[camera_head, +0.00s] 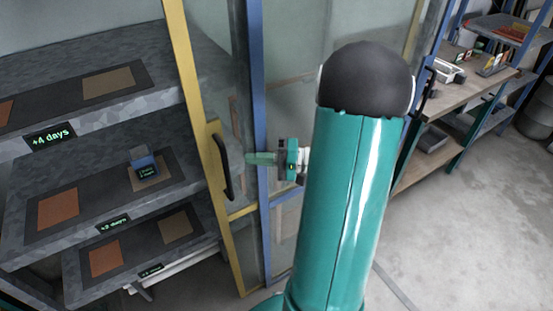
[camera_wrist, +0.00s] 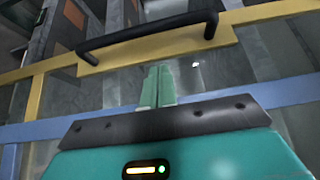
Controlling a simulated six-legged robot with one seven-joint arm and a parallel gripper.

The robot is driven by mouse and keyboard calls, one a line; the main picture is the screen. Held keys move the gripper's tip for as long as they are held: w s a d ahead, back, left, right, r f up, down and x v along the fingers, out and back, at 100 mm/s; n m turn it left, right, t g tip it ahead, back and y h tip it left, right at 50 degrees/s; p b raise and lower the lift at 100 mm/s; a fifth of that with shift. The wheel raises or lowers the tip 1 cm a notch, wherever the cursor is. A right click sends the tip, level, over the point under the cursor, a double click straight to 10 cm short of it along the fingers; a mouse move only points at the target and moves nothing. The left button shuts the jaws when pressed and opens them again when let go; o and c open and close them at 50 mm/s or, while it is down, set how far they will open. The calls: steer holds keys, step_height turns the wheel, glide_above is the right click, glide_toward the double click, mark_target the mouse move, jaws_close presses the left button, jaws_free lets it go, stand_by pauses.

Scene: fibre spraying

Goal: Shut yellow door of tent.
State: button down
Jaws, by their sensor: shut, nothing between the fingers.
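The yellow-framed door (camera_head: 190,85) of the tent stands upright with clear panels, and a black bar handle (camera_head: 222,167) is fixed on its yellow plate. A blue frame post (camera_head: 259,120) stands just right of it. My gripper (camera_head: 250,158) is shut and empty, its green fingers pointing left beside the handle, close to the blue post. In the wrist view, the shut fingers (camera_wrist: 157,85) point at the yellow plate just below the black handle (camera_wrist: 150,36). I cannot tell whether they touch the door. The blue bar (camera_wrist: 225,98) crosses behind my gripper.
Grey shelves (camera_head: 75,85) with orange and brown samples and a small blue box (camera_head: 144,165) stand at the left. A wooden workbench (camera_head: 455,88) with trays is at the back right. The floor (camera_head: 470,240) at the right is clear.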

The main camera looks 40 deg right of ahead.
steer(key=shift+w+a, duration=0.1)
steer(key=shift+a, duration=2)
steer(key=shift+w+a, duration=0.1)
